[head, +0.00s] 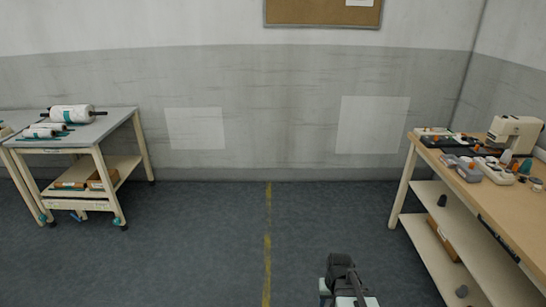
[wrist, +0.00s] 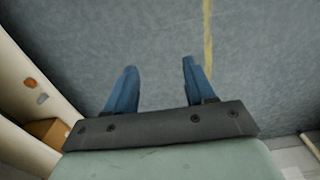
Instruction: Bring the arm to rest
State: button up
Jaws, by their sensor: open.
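My gripper (wrist: 157,78) shows in the wrist view with its two blue fingers spread apart and nothing between them. In the head view part of my arm (head: 342,275) shows at the bottom, right of the yellow floor line; the fingers cannot be made out there. The arm is over open floor, to the left of the right-hand workbench (head: 520,196).
At the left a wheeled table (head: 117,121) carries white wadding rolls (head: 71,114). The right workbench holds a sewing machine (head: 514,133) and several small items; a cardboard box (head: 444,239) is on its lower shelf. The floor around the yellow line (head: 267,250) is clear.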

jog(key=s+f+g, duration=0.2)
jog(key=s+f, duration=0.5)
jog(key=s, duration=0.3)
jog(key=s+a+f+g, duration=0.1)
jog(key=s+f+g, duration=0.1)
jog(key=s+f, duration=0.5)
jog(key=s+a+f+g, duration=0.1)
jog(key=s+f+g, duration=0.2)
jog(key=s+f, duration=0.4)
jog(key=s, duration=0.7)
jog(key=shift+a, duration=0.25)
